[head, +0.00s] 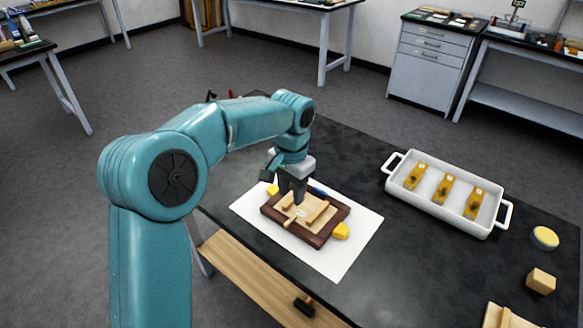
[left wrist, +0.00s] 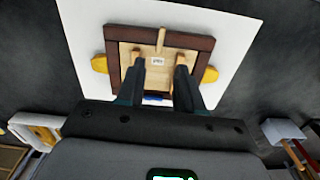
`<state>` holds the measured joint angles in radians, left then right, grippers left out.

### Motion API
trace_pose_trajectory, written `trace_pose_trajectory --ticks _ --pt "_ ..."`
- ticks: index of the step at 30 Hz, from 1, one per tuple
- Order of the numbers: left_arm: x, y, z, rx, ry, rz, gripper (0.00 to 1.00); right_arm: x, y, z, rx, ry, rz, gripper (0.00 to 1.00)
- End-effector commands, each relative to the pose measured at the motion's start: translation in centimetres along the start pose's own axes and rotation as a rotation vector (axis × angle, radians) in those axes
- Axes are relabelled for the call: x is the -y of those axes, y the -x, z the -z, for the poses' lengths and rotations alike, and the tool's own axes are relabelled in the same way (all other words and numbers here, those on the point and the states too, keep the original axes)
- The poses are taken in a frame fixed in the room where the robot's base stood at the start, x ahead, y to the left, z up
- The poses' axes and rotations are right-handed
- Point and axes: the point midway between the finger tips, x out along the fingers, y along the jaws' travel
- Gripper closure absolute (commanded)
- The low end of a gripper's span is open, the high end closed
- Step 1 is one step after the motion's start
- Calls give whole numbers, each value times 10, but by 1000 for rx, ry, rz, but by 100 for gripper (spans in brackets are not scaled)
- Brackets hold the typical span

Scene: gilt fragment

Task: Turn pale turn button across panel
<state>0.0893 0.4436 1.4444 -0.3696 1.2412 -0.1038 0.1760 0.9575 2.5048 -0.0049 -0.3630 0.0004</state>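A dark brown wooden frame (head: 318,238) lies on a white sheet (head: 352,252), with a pale panel inside it carrying two pale battens and a small label. The pale turn button (head: 289,223) sits at the frame's near-left edge. In the left wrist view the turn button (left wrist: 160,40) points lengthwise from the frame edge towards the panel's middle. My left gripper (head: 293,196) is above the panel. In the left wrist view its two fingers (left wrist: 160,72) are spread apart, empty between, near the battens. Contact with the panel cannot be told. My right gripper is not in view.
Yellow pieces (head: 341,231) flank the frame, and a blue item (left wrist: 152,98) lies by its far side. A white tray (head: 450,225) with brass plates stands right on the black table. A round tin (head: 545,237) and wooden block (head: 541,281) are further right.

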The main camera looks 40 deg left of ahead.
Motion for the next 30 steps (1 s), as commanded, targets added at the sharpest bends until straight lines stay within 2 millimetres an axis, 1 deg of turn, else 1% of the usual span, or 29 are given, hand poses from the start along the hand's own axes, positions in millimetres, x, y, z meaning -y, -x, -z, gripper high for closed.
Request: trace_pose_trajectory --ticks 1,3,6,9,11,15,30 --pt "0 15 1 -5 0 1 64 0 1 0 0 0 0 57" --pt "0 32 1 -5 1 0 64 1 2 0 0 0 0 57" --pt "0 52 1 -4 0 0 64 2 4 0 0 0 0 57" --pt "0 66 1 -2 0 0 64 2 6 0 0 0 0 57" --pt "0 72 1 -2 0 0 64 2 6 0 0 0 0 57" --pt "0 77 0 1 0 -1 64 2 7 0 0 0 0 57" --pt "0 77 0 1 0 0 64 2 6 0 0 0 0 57"
